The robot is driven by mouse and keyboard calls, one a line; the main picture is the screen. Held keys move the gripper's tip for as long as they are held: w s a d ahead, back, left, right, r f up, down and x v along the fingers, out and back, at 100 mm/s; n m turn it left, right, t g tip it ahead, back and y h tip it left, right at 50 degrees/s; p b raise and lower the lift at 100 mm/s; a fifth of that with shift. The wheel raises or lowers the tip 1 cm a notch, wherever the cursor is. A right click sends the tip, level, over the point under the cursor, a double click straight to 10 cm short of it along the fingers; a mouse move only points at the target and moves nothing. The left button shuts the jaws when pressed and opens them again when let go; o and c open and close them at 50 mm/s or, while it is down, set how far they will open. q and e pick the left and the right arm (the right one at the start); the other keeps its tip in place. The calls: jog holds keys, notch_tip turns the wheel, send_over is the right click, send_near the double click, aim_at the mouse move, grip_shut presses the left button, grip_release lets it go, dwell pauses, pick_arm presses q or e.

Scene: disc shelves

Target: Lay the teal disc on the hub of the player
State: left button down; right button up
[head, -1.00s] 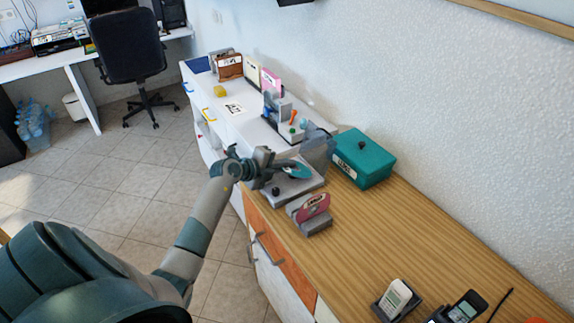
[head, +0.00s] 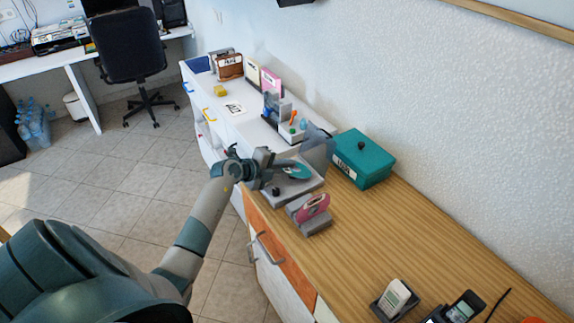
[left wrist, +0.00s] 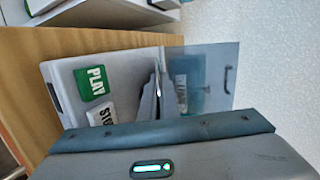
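The player (head: 300,188) is a grey box with a raised see-through lid (head: 318,150), on the wooden counter against the wall. In the left wrist view its pale deck (left wrist: 125,75) shows a green PLAY button (left wrist: 91,83) and a white STOP button (left wrist: 101,115). The teal disc (head: 299,172) is at the fingertips of my left gripper (head: 283,164), over the player deck. The fingers look shut on its near edge. I cannot tell whether the disc touches the deck, and the hub is hidden. My right gripper is out of view.
A teal lidded box (head: 366,160) stands right of the player. A grey stand (head: 311,221) with a pink disc (head: 315,205) is in front. A white cabinet (head: 246,122) with small items stands behind. The mid-counter wood is clear.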

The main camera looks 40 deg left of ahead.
pick_arm(q)
jog(key=shift+p, duration=0.45)
dwell(0.6)
jog(key=c, duration=1.9)
grip_release()
jog(key=shift+c, duration=0.2)
jog(key=shift+s+f, duration=0.1)
jog(key=shift+f, duration=0.05)
jog(key=shift+s+f, duration=0.1)
jog(key=shift+s, duration=0.15)
jog(key=r+b+v, duration=0.1)
jog(key=b+v, duration=0.2)
jog(key=v, duration=1.4)
jog(key=shift+d, duration=0.1)
